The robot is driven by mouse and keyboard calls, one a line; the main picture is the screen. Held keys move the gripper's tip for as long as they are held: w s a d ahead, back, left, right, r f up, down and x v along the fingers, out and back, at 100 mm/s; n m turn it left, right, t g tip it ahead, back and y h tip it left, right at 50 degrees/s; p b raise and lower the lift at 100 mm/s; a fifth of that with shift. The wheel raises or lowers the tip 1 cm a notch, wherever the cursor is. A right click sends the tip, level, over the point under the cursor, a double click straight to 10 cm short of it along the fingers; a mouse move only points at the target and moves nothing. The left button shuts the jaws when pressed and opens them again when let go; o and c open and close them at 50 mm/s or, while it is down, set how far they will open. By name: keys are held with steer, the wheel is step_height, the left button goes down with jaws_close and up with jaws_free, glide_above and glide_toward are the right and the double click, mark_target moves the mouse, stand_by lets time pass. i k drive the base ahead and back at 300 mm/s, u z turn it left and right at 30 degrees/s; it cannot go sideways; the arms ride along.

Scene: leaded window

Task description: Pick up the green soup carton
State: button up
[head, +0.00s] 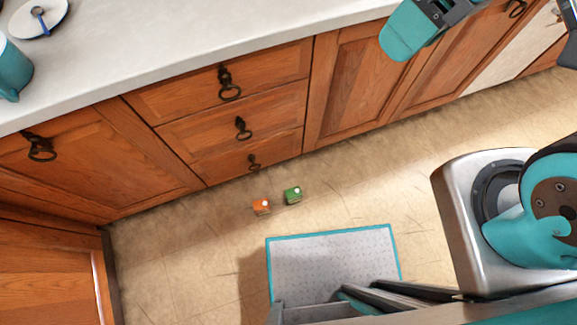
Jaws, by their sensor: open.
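The green soup carton (293,195) is a small green block with a pale round spot on its upper face. It sits on the floor in front of the wooden drawers, near the middle of the head view. My gripper (484,46) shows only partly at the top right, with teal-tipped fingers spread apart. It is open and empty, well away from the carton. Its upper part is cut off by the frame edge.
A similar orange carton (262,206) sits just left of the green one, with a small gap. Wooden drawers (240,130) with dark ring handles stand behind. The counter (160,60) holds a teal mug (12,70) and a plate (22,22). The floor (345,195) right of the cartons is clear.

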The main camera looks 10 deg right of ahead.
mark_target(293, 195)
steer(key=z, duration=0.05)
steer(key=k, duration=0.9)
steer(key=u, duration=0.55)
